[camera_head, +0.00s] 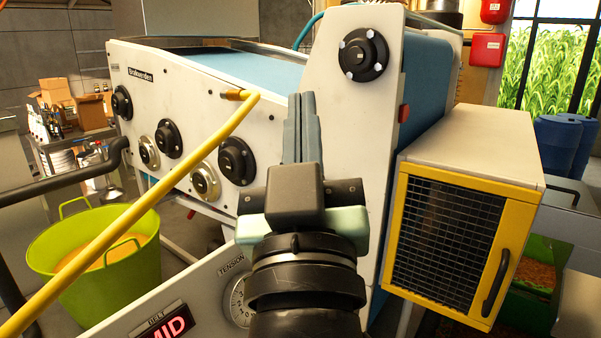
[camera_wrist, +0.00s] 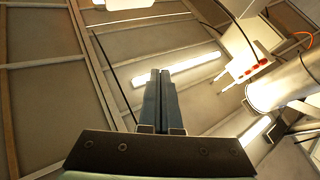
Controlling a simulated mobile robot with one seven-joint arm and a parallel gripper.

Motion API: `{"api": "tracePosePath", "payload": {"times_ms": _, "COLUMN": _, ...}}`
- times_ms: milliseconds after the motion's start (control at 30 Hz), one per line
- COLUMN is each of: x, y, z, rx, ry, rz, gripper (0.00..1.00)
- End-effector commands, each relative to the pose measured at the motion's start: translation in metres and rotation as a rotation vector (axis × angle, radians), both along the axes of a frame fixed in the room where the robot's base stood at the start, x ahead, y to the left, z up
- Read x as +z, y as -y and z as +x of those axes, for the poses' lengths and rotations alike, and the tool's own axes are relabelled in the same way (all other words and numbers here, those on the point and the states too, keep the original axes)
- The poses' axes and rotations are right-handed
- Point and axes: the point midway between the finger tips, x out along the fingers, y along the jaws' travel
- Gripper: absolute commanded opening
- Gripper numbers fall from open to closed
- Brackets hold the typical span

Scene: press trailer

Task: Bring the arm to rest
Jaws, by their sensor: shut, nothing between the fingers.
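My gripper (camera_head: 301,105) is raised in the middle of the head view, fingers pointing up, in front of the white press machine (camera_head: 280,85). The two fingers lie together with nothing between them. In the wrist view my gripper (camera_wrist: 159,75) points toward the ceiling, and its fingers are shut. My arm hides part of the machine's front and part of the panel with the TENSION dial (camera_head: 238,302). I cannot tell the exact gap between my arm and the machine.
A yellow pole (camera_head: 130,215) slants across the left, close to my arm. A yellow-framed mesh guard box (camera_head: 447,240) juts out on the right. A green tub (camera_head: 90,265) stands at lower left. The wrist view shows ceiling lights (camera_wrist: 178,68) and a duct (camera_wrist: 285,82).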

Motion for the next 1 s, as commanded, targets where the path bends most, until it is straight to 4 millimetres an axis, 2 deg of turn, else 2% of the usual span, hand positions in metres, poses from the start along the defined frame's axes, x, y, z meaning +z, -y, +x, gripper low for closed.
{"api": "tracePosePath", "payload": {"times_ms": 33, "x": 0.017, "y": -0.001, "z": -0.021, "rx": 0.022, "ry": 0.089, "rz": 0.036, "gripper": 0.00}}
{"api": "tracePosePath", "payload": {"times_ms": 100, "x": 0.039, "y": -0.001, "z": -0.044, "rx": 0.051, "ry": 0.175, "rz": 0.078, "gripper": 0.00}}
{"api": "tracePosePath", "payload": {"times_ms": 200, "x": 0.057, "y": -0.001, "z": -0.067, "rx": 0.080, "ry": 0.254, "rz": 0.115, "gripper": 0.00}}
{"api": "tracePosePath", "payload": {"times_ms": 300, "x": 0.065, "y": -0.001, "z": -0.077, "rx": 0.094, "ry": 0.287, "rz": 0.131, "gripper": 0.00}}
{"api": "tracePosePath", "payload": {"times_ms": 1000, "x": 0.066, "y": -0.001, "z": -0.076, "rx": 0.096, "ry": 0.285, "rz": 0.131, "gripper": 0.00}}
